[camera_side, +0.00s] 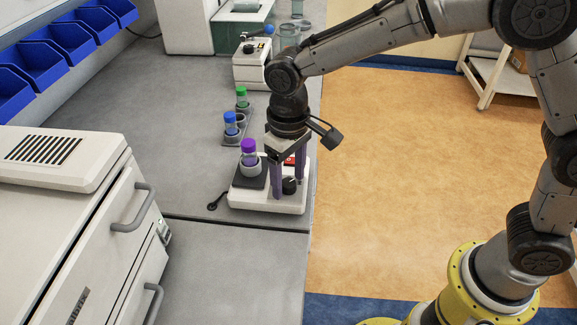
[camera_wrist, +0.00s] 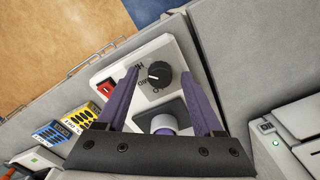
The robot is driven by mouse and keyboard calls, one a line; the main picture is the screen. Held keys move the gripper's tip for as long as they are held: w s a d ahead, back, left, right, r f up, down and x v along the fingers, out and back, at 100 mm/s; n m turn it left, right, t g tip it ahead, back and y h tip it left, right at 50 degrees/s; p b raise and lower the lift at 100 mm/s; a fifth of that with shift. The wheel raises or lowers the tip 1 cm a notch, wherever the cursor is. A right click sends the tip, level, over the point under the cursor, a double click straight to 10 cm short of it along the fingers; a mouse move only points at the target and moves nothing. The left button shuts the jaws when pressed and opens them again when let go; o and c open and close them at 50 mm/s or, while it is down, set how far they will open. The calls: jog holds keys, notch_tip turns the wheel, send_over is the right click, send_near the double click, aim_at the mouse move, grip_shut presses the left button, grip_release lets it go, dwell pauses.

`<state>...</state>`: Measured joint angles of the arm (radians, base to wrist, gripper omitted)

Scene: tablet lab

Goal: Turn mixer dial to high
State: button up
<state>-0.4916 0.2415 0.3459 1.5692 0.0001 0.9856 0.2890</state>
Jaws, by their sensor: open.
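The mixer (camera_side: 268,200) is a white box at the front end of the grey bench. Its black dial (camera_side: 289,185) sits on the top at the right; the dial also shows in the wrist view (camera_wrist: 159,74) with a white pointer line and partly readable lettering around it. In the wrist view the fingers (camera_wrist: 168,85) lie on either side of the dial's area. I cannot tell whether they touch the dial.
A red switch (camera_wrist: 107,88) is on the mixer near the dial. A white cabinet (camera_side: 75,220) stands at the left. The bench front (camera_side: 240,265) is clear.

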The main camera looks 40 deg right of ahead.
aim_at(289, 182)
notch_tip(289, 182, up, 14)
dwell(0.5)
jog(key=shift+f, duration=0.1)
jog(key=s+d+r+m+t, duration=0.1)
jog(key=s+d+r+t, duration=0.1)
jog(key=s+d+r, duration=0.35)
jog(key=s+d+r+m+t, duration=0.1)
jog(key=s+d+r+m, duration=0.15)
jog(key=d, duration=0.55)
jog(key=s+d+f+t, duration=0.1)
jog(key=s+d+f, duration=0.2)
jog(key=s+f, duration=0.2)
jog(key=s+d+f+n+t, duration=0.1)
jog(key=s+d+f, duration=0.2)
jog(key=s+f, duration=0.2)
jog(key=s, duration=0.3)
jog(key=shift+s+d+f+t, duration=0.15)
jog(key=shift+d+f+t, duration=0.15)
jog(key=shift+d+f, duration=0.05)
